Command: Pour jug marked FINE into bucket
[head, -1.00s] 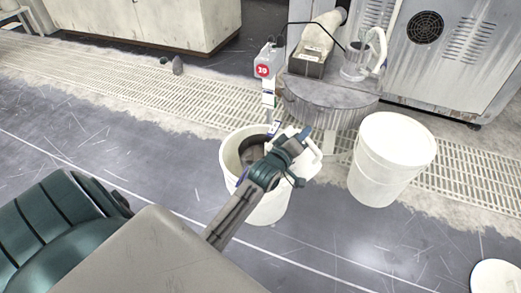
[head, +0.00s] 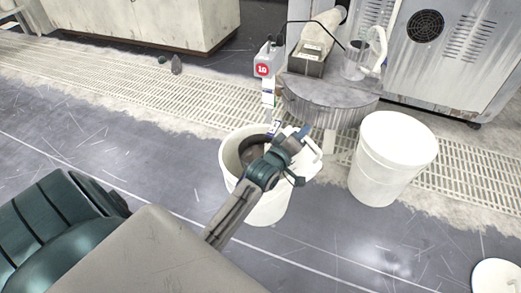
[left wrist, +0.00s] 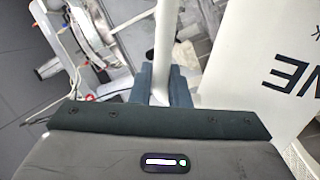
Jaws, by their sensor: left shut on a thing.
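My left gripper (head: 296,138) is shut on the white handle (left wrist: 163,50) of a white jug (head: 309,166). In the left wrist view the jug's body (left wrist: 245,60) fills the right side, with the dark letters "NE" of its marking upside down. The open white bucket (head: 232,160) stands on the floor, with something dark inside. The gripper and jug are above its right rim, and my arm crosses in front of it. The jug's mouth is hidden, so I cannot tell whether anything is pouring. My right gripper is not in view.
A lidded white bucket (head: 390,160) stands to the right. Floor at left is clear.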

